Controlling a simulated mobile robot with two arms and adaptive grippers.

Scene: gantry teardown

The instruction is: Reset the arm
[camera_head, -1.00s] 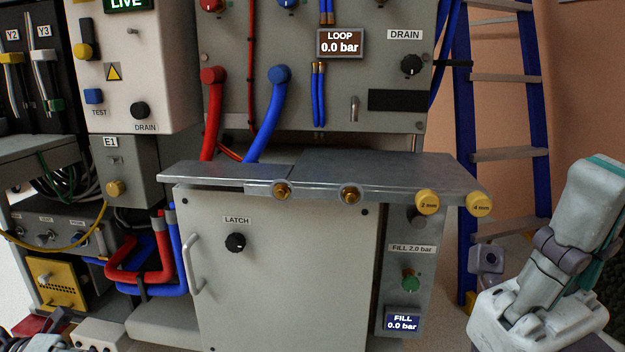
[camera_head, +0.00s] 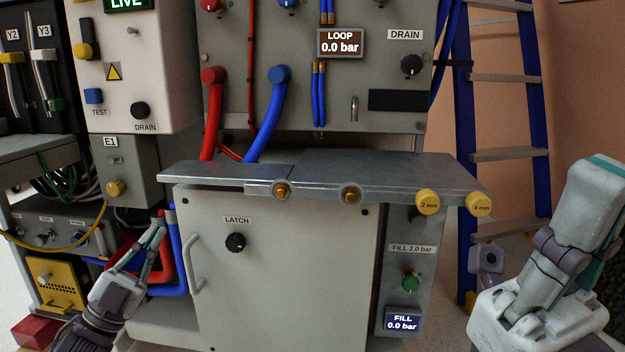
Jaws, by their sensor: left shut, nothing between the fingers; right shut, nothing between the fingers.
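My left gripper (camera_head: 157,232) shows at the lower left, its fingers pointing up and to the right. Its fingers are shut and empty. It appears in front of the red and blue hoses, left of the cabinet door handle (camera_head: 193,265); I cannot tell whether it touches the hoses.
A metal shelf (camera_head: 370,172) juts out over a cabinet door (camera_head: 290,290) with a LATCH knob (camera_head: 236,243). A FILL panel (camera_head: 403,318) is right of the door. A blue ladder (camera_head: 463,130) stands behind on the right. A yellow block (camera_head: 55,284) is at the lower left.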

